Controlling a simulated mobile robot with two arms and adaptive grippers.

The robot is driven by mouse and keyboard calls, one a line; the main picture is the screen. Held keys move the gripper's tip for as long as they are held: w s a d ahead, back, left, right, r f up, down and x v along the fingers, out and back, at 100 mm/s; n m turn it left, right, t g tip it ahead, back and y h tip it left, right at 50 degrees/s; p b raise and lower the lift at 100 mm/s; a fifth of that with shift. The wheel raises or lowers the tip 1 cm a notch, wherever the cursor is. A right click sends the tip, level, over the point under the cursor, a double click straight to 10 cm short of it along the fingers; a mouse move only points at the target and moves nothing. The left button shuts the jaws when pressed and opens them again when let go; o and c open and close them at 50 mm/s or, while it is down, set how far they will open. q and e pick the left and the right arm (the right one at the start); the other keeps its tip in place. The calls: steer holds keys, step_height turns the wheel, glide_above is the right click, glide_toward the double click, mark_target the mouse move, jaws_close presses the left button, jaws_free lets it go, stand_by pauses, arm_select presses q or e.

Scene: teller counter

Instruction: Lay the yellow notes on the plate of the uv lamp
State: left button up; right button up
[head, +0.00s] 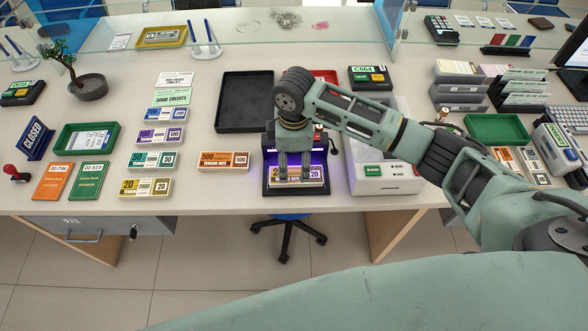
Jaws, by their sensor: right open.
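A yellowish bundle of notes (314,175) lies on the plate of the UV lamp (267,187), near the front edge of the counter, in violet light. My right gripper (294,174) points down over the bundle. Its two fingers are apart, and the bundle shows between and beside them. I cannot tell whether the fingers touch the notes. The gripper and arm hide part of the lamp's top. Another yellow-banded bundle marked 20 (146,187) lies at the front left of the counter. My left gripper is not in view.
An orange 500 bundle (223,161) lies left of the lamp, with teal and purple bundles further left. A white machine (384,178) stands close on the lamp's right. A black tray (245,101) lies behind. The counter is free between the left bundles and the orange one.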

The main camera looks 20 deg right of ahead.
mark_target(294, 175)
step_height(294, 175, up, 7)
steer(key=shift+f, duration=0.2)
steer(key=shift+f, duration=0.1)
stand_by(0.4)
